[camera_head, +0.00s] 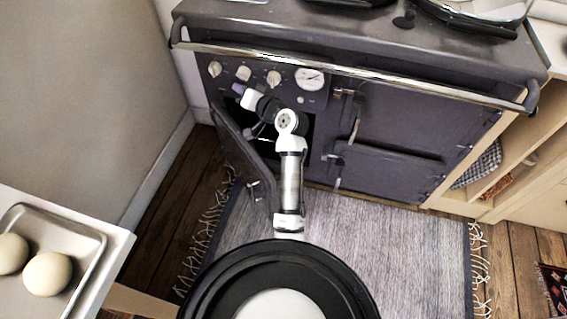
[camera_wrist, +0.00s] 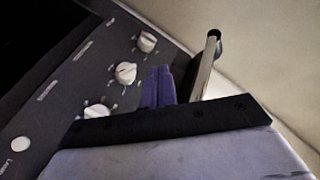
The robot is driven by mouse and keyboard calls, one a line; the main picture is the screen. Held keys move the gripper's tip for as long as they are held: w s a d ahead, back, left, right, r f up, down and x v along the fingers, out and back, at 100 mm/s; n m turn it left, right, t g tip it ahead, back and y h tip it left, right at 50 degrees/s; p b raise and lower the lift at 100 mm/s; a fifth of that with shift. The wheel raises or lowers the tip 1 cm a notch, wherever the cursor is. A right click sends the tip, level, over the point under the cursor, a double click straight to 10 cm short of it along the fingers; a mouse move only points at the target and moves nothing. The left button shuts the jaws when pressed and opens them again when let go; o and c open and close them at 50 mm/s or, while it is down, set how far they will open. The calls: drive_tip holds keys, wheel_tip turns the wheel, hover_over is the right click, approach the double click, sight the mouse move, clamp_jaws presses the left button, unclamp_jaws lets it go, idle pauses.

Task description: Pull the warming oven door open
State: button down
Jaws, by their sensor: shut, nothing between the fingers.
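The dark grey range cooker (camera_head: 400,120) stands against the far wall. Its narrow left door (camera_head: 238,150) stands swung outward from the front, with a dark opening (camera_head: 297,128) beside it. This is the only door seen open; I see no label naming the warming oven. My gripper (camera_head: 238,89) is shut and empty, at the top of this opening just below the knobs. Contact cannot be told.
Knobs (camera_head: 243,73) and a round gauge (camera_head: 309,78) sit above my gripper. A metal rail (camera_head: 350,70) crosses the cooker's front. Other doors at right are closed. A rug (camera_head: 400,250) covers the floor. A tray (camera_head: 95,245) with round pale items is at left.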

drive_tip(key=s+d+f+m+g+b, duration=0.1)
drive_tip(key=s+d+f+m, duration=0.15)
drive_tip(key=d+f, duration=0.5)
drive_tip(key=s+d+f+m+g+b, duration=0.1)
drive_tip(key=s+d+f+m, duration=0.15)
drive_tip(key=d+f, duration=0.45)
drive_tip(key=s+d+f+m+t+y+b, duration=0.1)
drive_tip(key=s+d+f+m+y, duration=0.15)
drive_tip(key=s+d+f, duration=0.7)
drive_tip(key=w+a+r+p, duration=0.2)
drive_tip(key=w+a+p, duration=0.1)
drive_tip(key=a, duration=1)
drive_tip(key=shift+w, duration=0.15)
